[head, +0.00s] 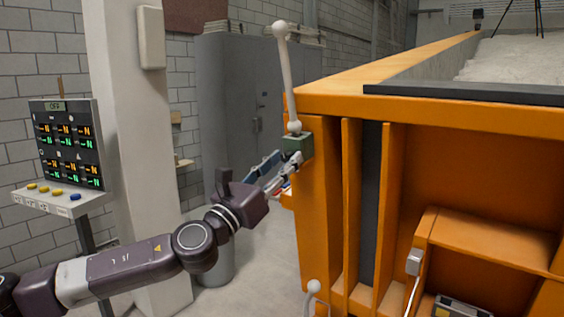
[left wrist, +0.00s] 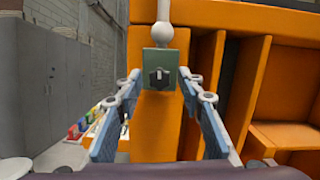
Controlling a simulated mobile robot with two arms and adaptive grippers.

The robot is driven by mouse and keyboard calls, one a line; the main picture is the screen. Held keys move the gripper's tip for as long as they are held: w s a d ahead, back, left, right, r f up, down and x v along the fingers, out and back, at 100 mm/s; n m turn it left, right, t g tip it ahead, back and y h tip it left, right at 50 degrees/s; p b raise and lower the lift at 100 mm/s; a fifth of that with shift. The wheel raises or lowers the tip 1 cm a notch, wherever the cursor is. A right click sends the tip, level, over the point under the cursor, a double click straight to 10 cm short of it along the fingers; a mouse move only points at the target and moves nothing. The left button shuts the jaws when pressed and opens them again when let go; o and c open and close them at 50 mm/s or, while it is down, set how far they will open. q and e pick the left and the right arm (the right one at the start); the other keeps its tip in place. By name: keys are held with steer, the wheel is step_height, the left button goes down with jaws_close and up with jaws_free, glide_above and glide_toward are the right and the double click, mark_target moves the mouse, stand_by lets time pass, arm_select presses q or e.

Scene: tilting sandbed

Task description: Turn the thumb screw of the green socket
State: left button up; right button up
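The green socket (head: 298,146) is fixed near the top of the orange frame's front left corner. A white post (head: 288,85) with a ball at its top stands up from it, leaning slightly. In the left wrist view the green socket (left wrist: 161,57) is upper centre, and its dark thumb screw (left wrist: 159,77) faces the camera. My left gripper (head: 284,165) is just below and in front of the socket. It also shows in the left wrist view (left wrist: 159,82), open, with its blue-padded fingers either side of the screw and nothing between them. Whether a fingertip touches the socket is unclear. My right gripper is out of sight.
The large orange sandbed frame (head: 420,104) fills the right side. A control panel (head: 68,143) reading OFF stands at the left by a pale column (head: 135,130). Grey cabinets (head: 235,95) stand behind. Small coloured items (left wrist: 85,128) lie left of the frame, behind the left finger.

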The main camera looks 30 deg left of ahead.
arm_select(q)
steer(key=shift+s, duration=0.1)
steer(key=shift+s+a+f, duration=0.2)
steer(key=shift+s+a, duration=0.05)
steer(key=shift+s, duration=0.15)
steer(key=v, duration=1.1)
steer(key=shift+d, duration=0.25)
steer(key=shift+r, duration=0.1)
stand_by(0.4)
